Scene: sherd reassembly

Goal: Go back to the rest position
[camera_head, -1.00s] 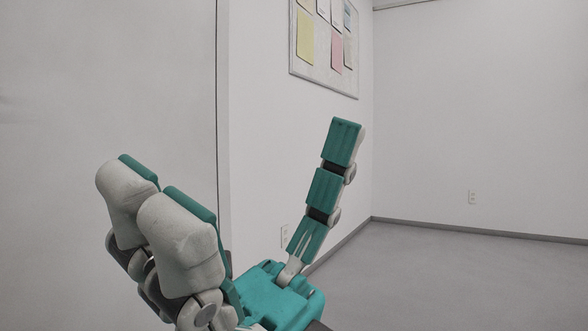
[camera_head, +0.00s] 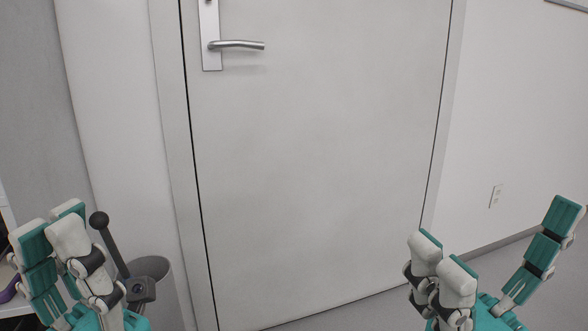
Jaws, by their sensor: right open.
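My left gripper (camera_head: 50,226) is at the lower left, with its teal and pale grey fingers pointing up. Its fingers overlap in this view, so I cannot tell how far apart they are. My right gripper (camera_head: 500,230) is at the lower right, with two fingers on the left and one on the right, spread wide. It is open, with nothing between its fingers. Both palms are partly cut off by the bottom edge. No sherd is in view.
A closed pale door (camera_head: 320,160) with a metal handle (camera_head: 236,45) fills the middle. A grey bin (camera_head: 160,268) stands behind a dark rod with a ball end (camera_head: 99,220), beside my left gripper. A purple item (camera_head: 9,291) shows at the left edge. Space between my grippers is clear.

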